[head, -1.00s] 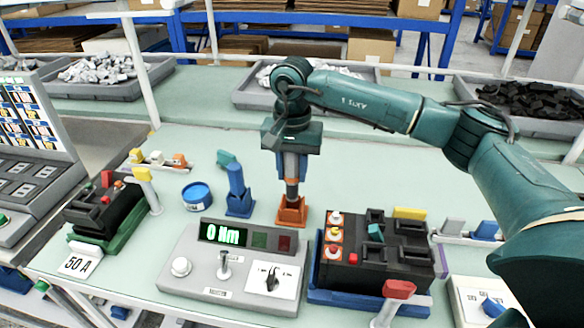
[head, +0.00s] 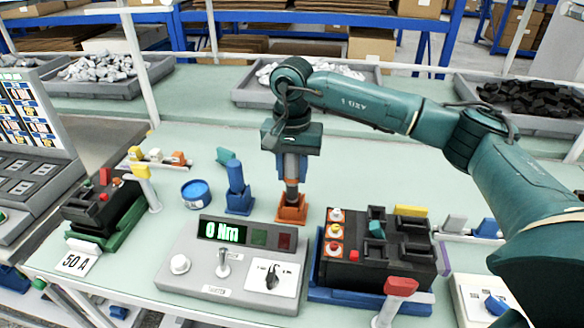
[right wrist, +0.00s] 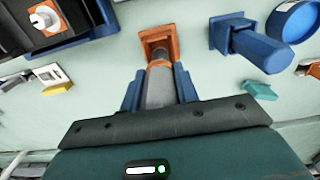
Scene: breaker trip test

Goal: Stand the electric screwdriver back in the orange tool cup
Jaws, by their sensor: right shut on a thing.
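The electric screwdriver (head: 292,173) is upright, grey with an orange band, its lower end in the orange tool cup (head: 291,209) on the pale green bench. My right gripper (head: 290,168) points straight down and is shut on the screwdriver's body above the cup. In the right wrist view the screwdriver (right wrist: 159,85) runs between the two blue fingers toward the orange cup (right wrist: 158,44). How deep its tip sits in the cup is hidden by the cup walls. My left gripper is not in view.
A blue holder with a blue handle (head: 238,192) stands just left of the cup. The torque display console (head: 232,262), reading 0 Nm, is in front, and a black breaker in a blue fixture (head: 375,252) is at front right. The bench behind is mostly clear.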

